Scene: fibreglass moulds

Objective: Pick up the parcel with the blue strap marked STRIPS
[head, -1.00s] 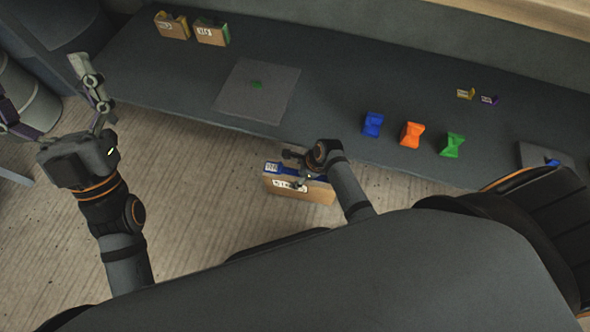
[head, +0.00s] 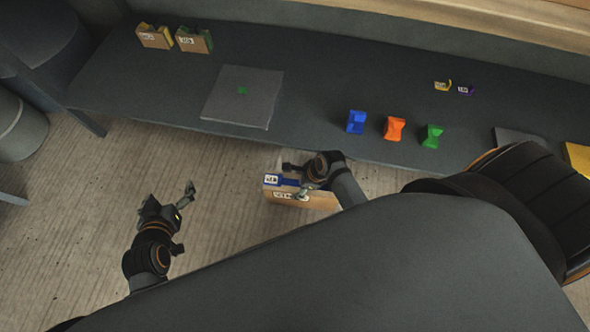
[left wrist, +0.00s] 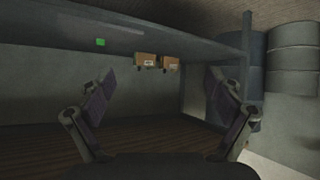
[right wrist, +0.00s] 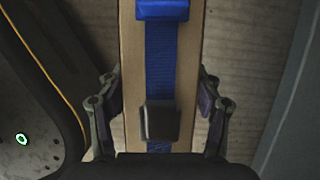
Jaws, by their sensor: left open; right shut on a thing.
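The parcel (head: 318,198) is a brown box with a blue strap and white labels. It is held in front of the bench, above the floor. My right gripper (head: 296,182) is shut on it. In the right wrist view the parcel (right wrist: 187,90) stands between the two fingers, with its blue strap (right wrist: 160,62) and a dark buckle running along its face. The label's words are too small to read. My left gripper (head: 180,196) is open and empty over the floor to the left of the parcel. Its spread fingers also show in the left wrist view (left wrist: 158,100).
The long dark bench (head: 300,80) carries two brown parcels, with yellow strap (head: 154,38) and green strap (head: 194,41). A grey drum (head: 20,125) stands at left.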

